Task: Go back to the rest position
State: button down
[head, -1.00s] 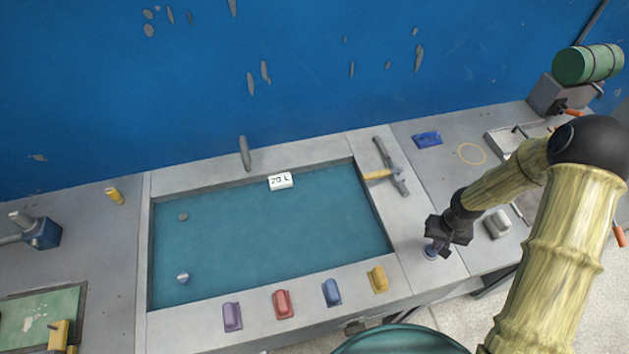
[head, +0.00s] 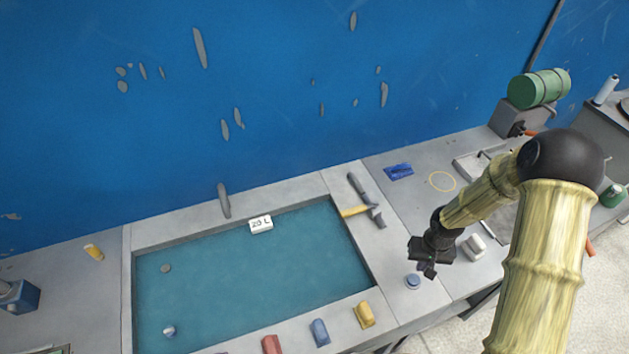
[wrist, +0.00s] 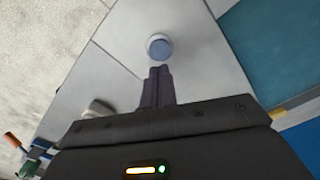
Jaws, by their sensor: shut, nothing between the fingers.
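My gripper (head: 429,271) hangs above the grey bench to the right of the teal mould basin (head: 250,275). Its fingers are together in the wrist view (wrist: 157,86), with nothing between them. A small round blue-grey piece (head: 413,282) stands on the bench just beside and below the fingertips. It also shows just beyond the fingertips in the wrist view (wrist: 159,46), apart from them.
Yellow (head: 365,314), blue (head: 320,332) and red (head: 271,345) blocks line the basin's front edge. A hammer (head: 367,203) lies at its right rim. A grey block (head: 474,247) stands right of my gripper.

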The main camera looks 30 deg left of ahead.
jog(key=s+d+r+m+t, duration=0.1)
jog(key=s+d+r, duration=0.3)
jog(key=r, duration=0.3)
jog(key=s+d+r+m+b, duration=0.1)
jog(key=s+d+r, duration=0.3)
jog(key=r, duration=0.4)
jog(key=s+d+r+m+t+b, duration=0.1)
jog(key=s+d+r+m, duration=0.1)
jog(key=s+d+r, duration=0.2)
notch_tip(320, 180, up, 4)
jog(key=shift+s+d+f+t, duration=0.25)
jog(key=shift+d+t, duration=0.05)
jog(key=shift+d, duration=0.5)
